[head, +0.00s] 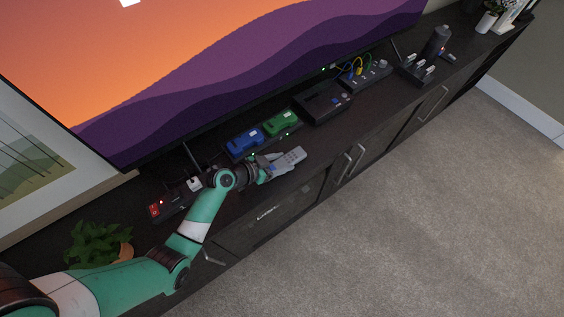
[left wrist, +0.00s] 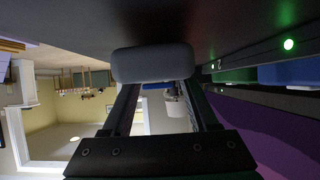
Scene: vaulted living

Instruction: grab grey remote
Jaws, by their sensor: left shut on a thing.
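The grey remote (head: 289,160) is at the front part of the dark cabinet top, below the green controller in the head view. My left gripper (head: 272,166) is shut on the near end of the remote. In the left wrist view the remote (left wrist: 152,63) shows end-on as a grey rounded block between the fingertips of my left gripper (left wrist: 155,85). The dark cabinet surface fills the top of that view. I cannot tell whether the remote touches the cabinet. My right gripper is not in view.
A blue controller (head: 245,140) and a green controller (head: 279,124) sit in a dark tray just behind the remote. A black box (head: 323,103) stands to the right. A large TV (head: 230,60) stands behind. A power strip (head: 168,205) and a plant (head: 97,243) are left.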

